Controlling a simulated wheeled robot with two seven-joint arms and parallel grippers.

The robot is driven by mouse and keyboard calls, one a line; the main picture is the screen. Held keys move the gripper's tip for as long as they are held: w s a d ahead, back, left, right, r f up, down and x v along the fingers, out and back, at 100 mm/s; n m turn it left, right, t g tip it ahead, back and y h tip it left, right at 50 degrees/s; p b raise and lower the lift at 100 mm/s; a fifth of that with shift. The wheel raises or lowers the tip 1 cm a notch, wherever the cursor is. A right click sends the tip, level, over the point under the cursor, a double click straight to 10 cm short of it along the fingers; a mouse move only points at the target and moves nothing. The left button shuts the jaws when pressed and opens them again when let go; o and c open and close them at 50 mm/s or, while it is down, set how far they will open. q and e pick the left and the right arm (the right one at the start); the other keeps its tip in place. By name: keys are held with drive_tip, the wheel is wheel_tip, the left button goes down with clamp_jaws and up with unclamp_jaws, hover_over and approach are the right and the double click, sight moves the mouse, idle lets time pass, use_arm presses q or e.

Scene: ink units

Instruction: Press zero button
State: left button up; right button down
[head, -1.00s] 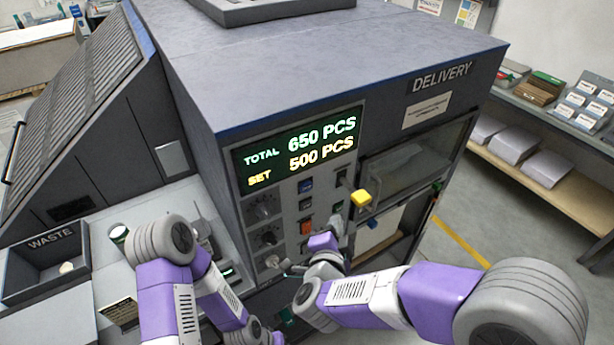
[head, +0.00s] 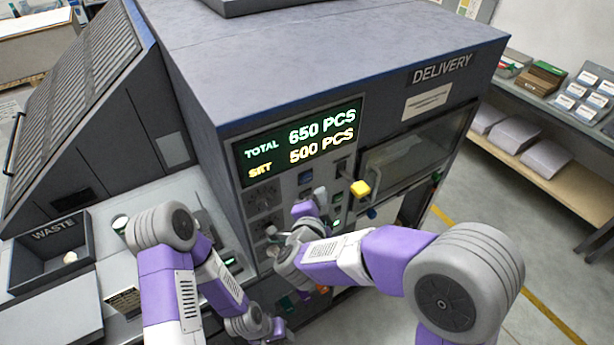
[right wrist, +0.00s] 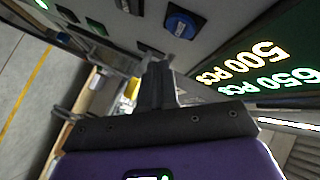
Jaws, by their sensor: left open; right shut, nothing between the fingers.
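The control panel (head: 284,186) is on the front of the dark machine, below a lit display (head: 298,139) reading TOTAL 650 PCS over a 500 PCS line. No button is legibly marked zero. My right gripper (head: 318,195) is shut and empty in front of the panel, its fingers just below the blue button and hiding lower buttons. In the right wrist view its fingertips (right wrist: 160,72) are close to the panel; contact cannot be told. My left gripper (head: 277,329) is open, low before the machine.
A waste bin (head: 48,252) stands at the left.

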drive_tip(key=shift+w+a, duration=0.75)
drive_tip(key=shift+w, duration=0.3)
idle(1.4)
drive_tip(key=shift+w+a, duration=0.25)
drive_tip(key=shift+w, duration=0.05)
drive_tip(key=shift+w+a, duration=0.3)
drive_tip(key=shift+w, duration=0.1)
idle(0.7)
drive_tip(key=shift+s+d, duration=0.1)
drive_tip(key=shift+s, duration=0.05)
drive_tip(key=shift+s+d+b, duration=0.4)
drive_tip(key=shift+s, duration=0.2)
drive_tip(key=shift+d, duration=0.1)
drive_tip(key=shift+s+d+b, duration=0.35)
drive_tip(key=shift+s+d, duration=0.35)
drive_tip(key=shift+s, duration=0.3)
drive_tip(key=shift+s+d+b, duration=0.3)
drive_tip(key=shift+s+d, duration=0.4)
drive_tip(key=shift+s, duration=0.3)
